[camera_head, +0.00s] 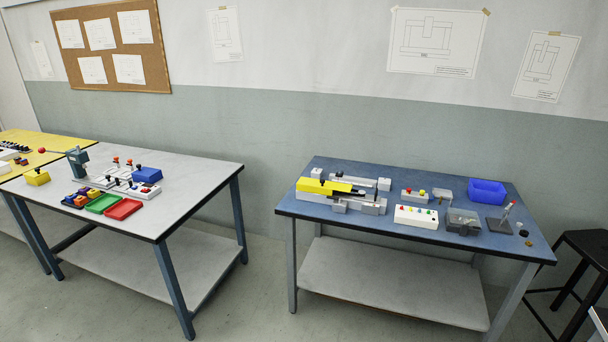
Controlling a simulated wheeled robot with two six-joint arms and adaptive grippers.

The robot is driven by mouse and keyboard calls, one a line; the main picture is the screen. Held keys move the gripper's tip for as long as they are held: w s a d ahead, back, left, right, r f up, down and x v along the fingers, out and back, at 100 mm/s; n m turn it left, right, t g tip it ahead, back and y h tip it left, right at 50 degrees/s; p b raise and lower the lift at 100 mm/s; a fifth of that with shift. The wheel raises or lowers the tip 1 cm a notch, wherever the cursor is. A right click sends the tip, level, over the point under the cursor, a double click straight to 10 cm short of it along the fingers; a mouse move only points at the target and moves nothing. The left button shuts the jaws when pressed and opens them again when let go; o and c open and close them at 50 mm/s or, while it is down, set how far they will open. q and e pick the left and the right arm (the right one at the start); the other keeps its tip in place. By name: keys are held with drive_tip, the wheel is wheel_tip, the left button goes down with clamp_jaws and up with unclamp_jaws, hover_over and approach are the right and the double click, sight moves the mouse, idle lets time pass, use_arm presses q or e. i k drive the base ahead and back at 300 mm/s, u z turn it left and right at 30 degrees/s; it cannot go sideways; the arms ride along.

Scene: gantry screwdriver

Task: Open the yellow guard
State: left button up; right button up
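A long yellow piece, likely the yellow guard (322,187), lies at the left end of a grey and white fixture (373,207) on the blue-topped table. A dark part runs from its right end along the fixture. It looks lowered, but it is too small for me to tell its hinge or handle. Neither of my grippers is in view, and nothing touches the guard.
The blue-topped table (443,238) also bears a white button box (416,216), a blue bin (486,192) and a grey vise-like block (463,222). A grey-topped table (200,181) stands left, with clear floor (255,290) between. A black stool (588,242) stands right.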

sight(323, 187)
drive_tip(key=u, duration=0.05)
drive_tip(key=i, duration=1.2)
drive_tip(key=z, duration=0.85)
drive_tip(key=i, duration=0.8)
drive_tip(key=z, duration=0.5)
